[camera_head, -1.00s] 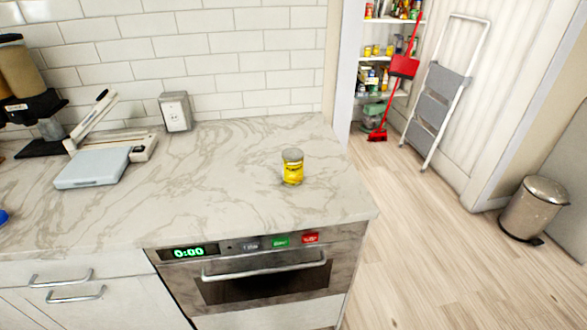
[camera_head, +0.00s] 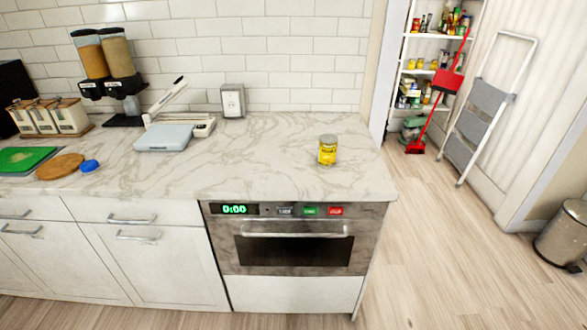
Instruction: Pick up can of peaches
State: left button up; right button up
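A yellow can (camera_head: 327,151) with a grey top stands upright on the marble counter (camera_head: 270,170), near its right end and above the oven. I take it for the can of peaches; its label is too small to read. Nothing stands close around it. Neither of my grippers shows in the head view.
An oven (camera_head: 293,243) is below the can. A step ladder (camera_head: 488,105) and shelves (camera_head: 433,45) stand at the back right.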

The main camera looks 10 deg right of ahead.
aim_at(328, 143)
jog(key=u, duration=0.3)
jog(key=k, duration=0.7)
jog(key=u, duration=0.8)
jog(key=i, duration=1.55)
jog(key=z, duration=1.1)
jog(key=i, duration=0.35)
jog(key=z, duration=0.4)
